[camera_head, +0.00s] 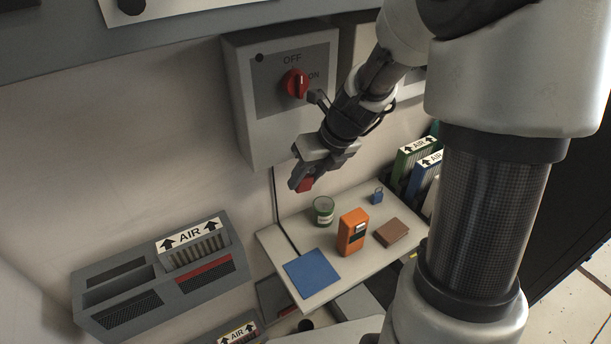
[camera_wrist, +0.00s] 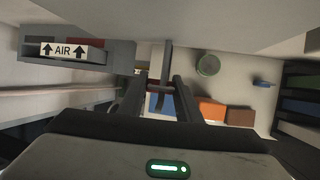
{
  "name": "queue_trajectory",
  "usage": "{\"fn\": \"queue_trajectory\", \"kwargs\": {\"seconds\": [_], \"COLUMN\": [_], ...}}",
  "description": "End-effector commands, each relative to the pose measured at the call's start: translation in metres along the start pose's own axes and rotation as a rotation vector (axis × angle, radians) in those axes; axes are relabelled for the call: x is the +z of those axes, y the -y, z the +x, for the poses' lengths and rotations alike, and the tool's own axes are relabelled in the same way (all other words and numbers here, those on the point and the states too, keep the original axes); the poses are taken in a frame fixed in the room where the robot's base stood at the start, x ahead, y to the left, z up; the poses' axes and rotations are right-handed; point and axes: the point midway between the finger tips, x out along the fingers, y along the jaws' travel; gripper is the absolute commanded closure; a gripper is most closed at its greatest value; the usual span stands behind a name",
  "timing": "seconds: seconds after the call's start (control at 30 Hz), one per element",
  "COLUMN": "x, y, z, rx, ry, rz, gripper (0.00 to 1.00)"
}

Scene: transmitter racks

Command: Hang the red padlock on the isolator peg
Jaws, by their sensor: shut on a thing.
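My gripper (camera_head: 302,178) is shut on the red padlock (camera_head: 305,185), holding it in the air above the shelf. Only a small red part of the padlock shows below the fingers, and its shackle cannot be made out. In the wrist view my gripper's fingers (camera_wrist: 161,88) reach forward with a little red between them. The grey isolator box (camera_head: 245,100) is on the wall, above and left of my gripper. It carries a red rotary knob (camera_head: 295,83) with OFF and ON labels. I cannot clearly make out the isolator peg.
The shelf (camera_head: 330,283) below holds a green can (camera_head: 323,210), an orange device (camera_head: 352,232), a brown block (camera_head: 391,232), a blue padlock (camera_head: 377,195) and a blue mat (camera_head: 313,272). A grey AIR filter rack (camera_head: 120,315) stands at lower left.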

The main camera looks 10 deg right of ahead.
Motion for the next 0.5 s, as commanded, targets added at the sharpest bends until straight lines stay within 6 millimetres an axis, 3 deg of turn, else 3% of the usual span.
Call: {"fn": "queue_trajectory", "kwargs": {"seconds": [0.33,0.37,0.47,0.5], "x": [0.0001,0.0000,0.0000,0.0000], "y": [0.0000,0.0000,0.0000,0.0000], "z": [-0.0002,-0.0002,-0.0002,-0.0002], "rx": [0.000,0.000,0.000,0.000], "ry": [0.000,0.000,0.000,0.000], "rz": [0.000,0.000,0.000,0.000], "gripper": [0.93,0.66,0.49,0.47]}}
